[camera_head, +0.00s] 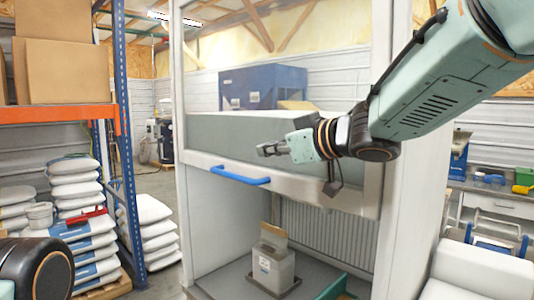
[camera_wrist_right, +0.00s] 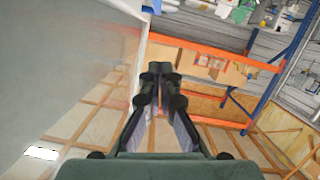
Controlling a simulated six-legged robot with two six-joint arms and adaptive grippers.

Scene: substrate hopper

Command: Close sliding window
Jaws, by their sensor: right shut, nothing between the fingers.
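The sliding window (camera_head: 285,182) is a glass sash in a pale frame on the front of a tall cabinet. Its bottom rail is raised, leaving an open gap below it. A blue bar handle (camera_head: 240,175) is fixed to the rail, left of the middle. My right gripper (camera_head: 264,150) is shut and empty, in front of the glass and a little above and right of the handle, apart from it in the picture. The wrist view shows its fingers together (camera_wrist_right: 155,72), with a pale surface close on the left. My left gripper is out of view.
Inside the cabinet, a grey container (camera_head: 273,268) stands on the floor below the raised window. The blue rack post (camera_head: 125,150) and stacked sacks (camera_head: 75,185) are at left. A workbench (camera_head: 495,202) and white blocks (camera_head: 480,275) are at right.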

